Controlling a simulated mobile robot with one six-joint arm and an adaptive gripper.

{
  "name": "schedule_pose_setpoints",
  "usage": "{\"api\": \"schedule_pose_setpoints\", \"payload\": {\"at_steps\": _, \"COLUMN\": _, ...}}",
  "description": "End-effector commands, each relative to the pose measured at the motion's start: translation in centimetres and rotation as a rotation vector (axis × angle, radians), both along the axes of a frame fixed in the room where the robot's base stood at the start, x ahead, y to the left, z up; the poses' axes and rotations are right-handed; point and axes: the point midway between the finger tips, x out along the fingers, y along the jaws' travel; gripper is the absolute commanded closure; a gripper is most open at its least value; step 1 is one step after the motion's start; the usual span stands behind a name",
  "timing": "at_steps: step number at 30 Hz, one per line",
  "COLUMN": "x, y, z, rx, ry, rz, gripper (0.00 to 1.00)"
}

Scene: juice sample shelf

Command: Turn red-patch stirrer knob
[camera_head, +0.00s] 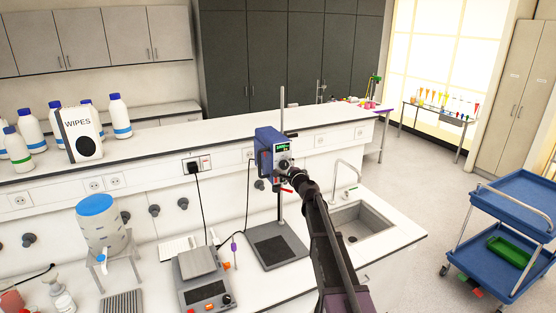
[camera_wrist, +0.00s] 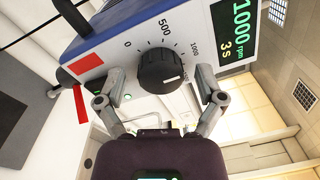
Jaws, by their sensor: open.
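The blue overhead stirrer (camera_head: 266,148) is mounted on an upright rod above a dark base plate on the bench. In the wrist view its white front panel carries a black ribbed knob (camera_wrist: 165,68) with a dial scale around it. A white mark shows low on the knob's face. A red patch (camera_wrist: 86,64) is at the panel's left. The green display (camera_wrist: 236,32) reads 1000 rpm and 3 s. My gripper (camera_wrist: 161,84) is open, with one fingertip on each side of the knob; a gap shows on both sides. In the head view my gripper (camera_head: 299,182) is at the stirrer's front.
A sink (camera_head: 367,219) lies right of the stirrer stand. A hotplate (camera_head: 203,283) and a blue-lidded container (camera_head: 98,225) stand to the left. Bottles and a wipes box (camera_head: 82,133) stand on the raised shelf. A blue cart (camera_head: 514,200) is at the right.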

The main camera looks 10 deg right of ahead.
Motion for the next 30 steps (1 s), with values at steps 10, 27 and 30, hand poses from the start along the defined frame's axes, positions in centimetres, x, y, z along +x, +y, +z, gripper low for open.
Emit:
{"api": "schedule_pose_setpoints", "payload": {"at_steps": 10, "x": -3.0, "y": 2.3, "z": -0.9, "rx": -0.151, "ry": -0.001, "rz": 0.096, "gripper": 0.12}}
{"api": "schedule_pose_setpoints", "payload": {"at_steps": 27, "x": -18.7, "y": 8.3, "z": -10.0, "rx": -0.874, "ry": 0.131, "rz": 0.588, "gripper": 0.12}}
{"api": "schedule_pose_setpoints", "payload": {"at_steps": 30, "x": -22.0, "y": 8.2, "z": -12.0, "rx": -0.996, "ry": 0.185, "rz": 0.68, "gripper": 0.12}}
